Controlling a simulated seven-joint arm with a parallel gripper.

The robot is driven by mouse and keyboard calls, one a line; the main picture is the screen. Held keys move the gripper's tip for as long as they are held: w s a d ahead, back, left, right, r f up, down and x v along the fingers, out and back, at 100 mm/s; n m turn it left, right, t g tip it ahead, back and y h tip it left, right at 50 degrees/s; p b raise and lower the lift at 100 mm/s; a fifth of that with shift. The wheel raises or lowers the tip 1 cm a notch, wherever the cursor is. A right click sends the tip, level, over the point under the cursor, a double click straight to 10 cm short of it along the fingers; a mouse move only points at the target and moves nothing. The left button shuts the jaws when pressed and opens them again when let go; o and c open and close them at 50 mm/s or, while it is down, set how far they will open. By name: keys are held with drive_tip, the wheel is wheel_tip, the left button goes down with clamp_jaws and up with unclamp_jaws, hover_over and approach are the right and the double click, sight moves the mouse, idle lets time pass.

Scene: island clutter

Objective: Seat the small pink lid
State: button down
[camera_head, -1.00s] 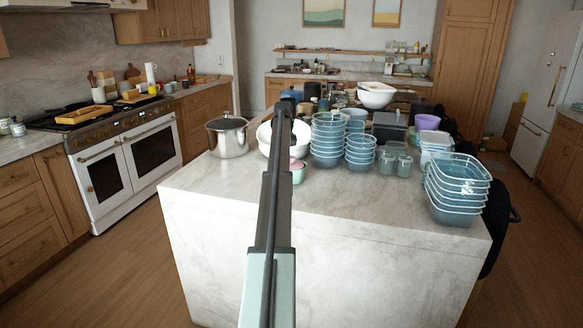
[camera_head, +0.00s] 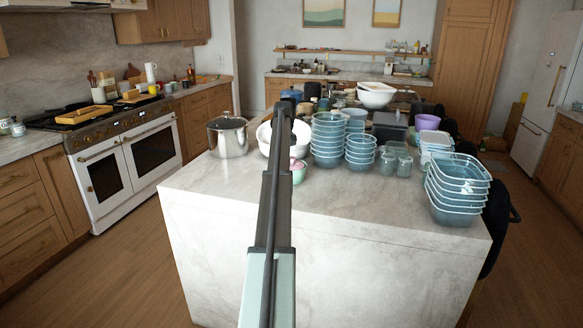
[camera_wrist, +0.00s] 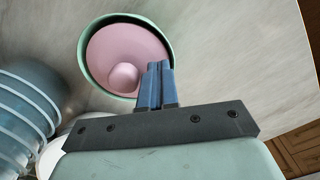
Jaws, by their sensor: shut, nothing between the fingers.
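The small pink lid (camera_wrist: 118,48) with its round pink knob lies in the mouth of a small green pot (camera_wrist: 83,66) in the wrist view. The green rim shows around it, wider at the top and left than at the right. Whether the lid lies fully level I cannot tell. In the head view the lid (camera_head: 298,164) and pot (camera_head: 300,177) stand on the island, partly behind my arm. My gripper (camera_wrist: 159,66) is shut and empty, its blue fingertips over the lid's lower right part, beside the knob. Contact with the lid is unclear.
A steel pot (camera_head: 228,137) stands to the left and a white bowl (camera_head: 264,138) just behind. Stacked blue bowls (camera_head: 327,140) stand close on the right, with glass jars (camera_head: 404,166) and stacked containers (camera_head: 457,190) further right. The front of the island counter (camera_head: 350,205) is clear.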

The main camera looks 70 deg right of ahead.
drive_tip(key=shift+r, duration=2.15)
